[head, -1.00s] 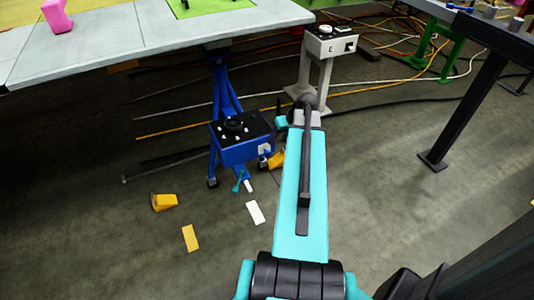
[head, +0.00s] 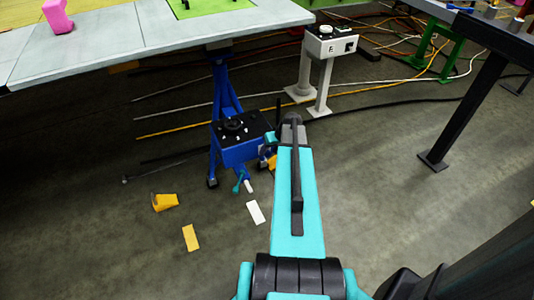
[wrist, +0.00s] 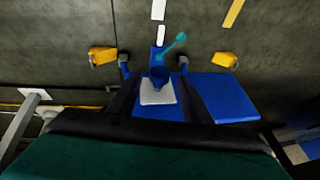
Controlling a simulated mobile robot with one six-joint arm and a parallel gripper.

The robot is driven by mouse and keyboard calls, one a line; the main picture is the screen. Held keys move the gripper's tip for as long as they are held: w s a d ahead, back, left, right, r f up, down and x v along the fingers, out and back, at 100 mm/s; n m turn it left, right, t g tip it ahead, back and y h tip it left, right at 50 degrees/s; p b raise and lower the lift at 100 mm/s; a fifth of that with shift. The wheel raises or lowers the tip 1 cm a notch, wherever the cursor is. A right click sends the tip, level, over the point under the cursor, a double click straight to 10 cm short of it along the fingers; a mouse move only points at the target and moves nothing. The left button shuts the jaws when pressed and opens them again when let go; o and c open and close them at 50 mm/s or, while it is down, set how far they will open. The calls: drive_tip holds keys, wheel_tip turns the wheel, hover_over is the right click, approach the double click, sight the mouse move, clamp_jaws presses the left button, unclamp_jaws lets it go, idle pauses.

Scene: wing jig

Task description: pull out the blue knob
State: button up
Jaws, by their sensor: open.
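The blue knob (wrist: 158,74) stands out from a pale square plate (wrist: 157,94) on the blue stand in the wrist view. My gripper (wrist: 158,80) is open, with one dark finger to each side of the knob. I cannot tell whether either finger touches it.
Yellow pieces (head: 164,202) and a white card (head: 256,213) lie on the floor. A grey pedestal (head: 326,45) stands to the right. Cables run behind.

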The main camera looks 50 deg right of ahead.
drive_tip(key=shift+w+f, duration=0.3)
drive_tip(key=shift+f, duration=0.35)
clamp_jaws()
drive_tip(key=shift+s+a, duration=0.1)
drive_tip(key=shift+s+a+b, duration=0.25)
drive_tip(key=shift+s+a, duration=0.1)
drive_tip(key=shift+s, duration=0.4)
drive_tip(key=shift+s+a+b, duration=0.25)
drive_tip(key=shift+s+a, duration=0.05)
drive_tip(key=shift+s, duration=0.45)
unclamp_jaws()
drive_tip(key=shift+s, duration=0.1)
